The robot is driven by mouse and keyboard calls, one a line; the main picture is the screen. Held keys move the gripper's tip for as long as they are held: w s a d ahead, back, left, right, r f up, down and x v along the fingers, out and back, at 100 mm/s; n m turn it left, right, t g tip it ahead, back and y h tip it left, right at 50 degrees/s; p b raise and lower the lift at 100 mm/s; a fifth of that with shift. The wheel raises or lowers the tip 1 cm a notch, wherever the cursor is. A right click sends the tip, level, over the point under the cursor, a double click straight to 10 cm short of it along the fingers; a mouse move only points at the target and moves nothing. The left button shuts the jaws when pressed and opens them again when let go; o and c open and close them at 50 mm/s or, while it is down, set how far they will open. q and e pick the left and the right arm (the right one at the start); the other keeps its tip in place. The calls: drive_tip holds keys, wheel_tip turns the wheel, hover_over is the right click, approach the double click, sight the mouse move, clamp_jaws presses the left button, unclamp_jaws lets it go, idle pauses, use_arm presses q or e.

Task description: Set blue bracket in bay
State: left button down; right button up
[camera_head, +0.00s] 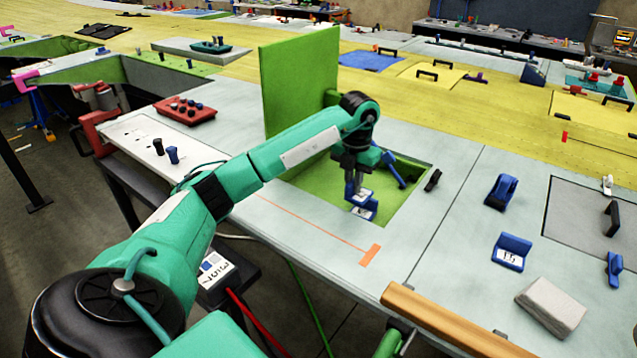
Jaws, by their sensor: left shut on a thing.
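My left gripper (353,188) reaches over the open green bay (407,168) in the wing panel and points down. It is shut on a blue bracket (362,207) with a pale face, held inside the bay's outline near its front corner. I cannot tell whether the bracket touches the bay floor. A second blue bracket (512,250) with a white label marked 15 sits on the panel at the right. The green lid (300,80) stands upright at the bay's back left edge. My right gripper is not in view.
A blue clamp-like part (501,192), a grey block (551,306) and a black handle (432,180) lie right of the bay. A wooden rail (455,322) runs along the front edge. A red tray (184,110) sits at left. Panel between bay and orange mark (370,255) is clear.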

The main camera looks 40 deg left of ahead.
use_arm(q)
drive_tip(key=a+p, duration=0.2)
drive_tip(key=a, duration=0.3)
drive_tip(key=s+a+f+p, duration=0.1)
drive_tip(key=a, duration=0.4)
drive_tip(key=s+a+f+p, duration=0.1)
drive_tip(key=a+p, duration=0.1)
drive_tip(key=a, duration=0.3)
drive_tip(key=shift+p, duration=0.3)
drive_tip(key=shift+w+f, duration=0.15)
drive_tip(key=shift+f, duration=0.4)
wheel_tip(320, 180, down, 3)
drive_tip(key=shift+f+p, duration=0.1)
drive_tip(key=shift+p, duration=1.1)
drive_tip(key=shift+a+f+p, duration=0.1)
drive_tip(key=shift+a+p, duration=0.05)
drive_tip(key=shift+p, duration=0.2)
drive_tip(key=shift+f, duration=0.2)
drive_tip(key=shift+f, duration=0.1)
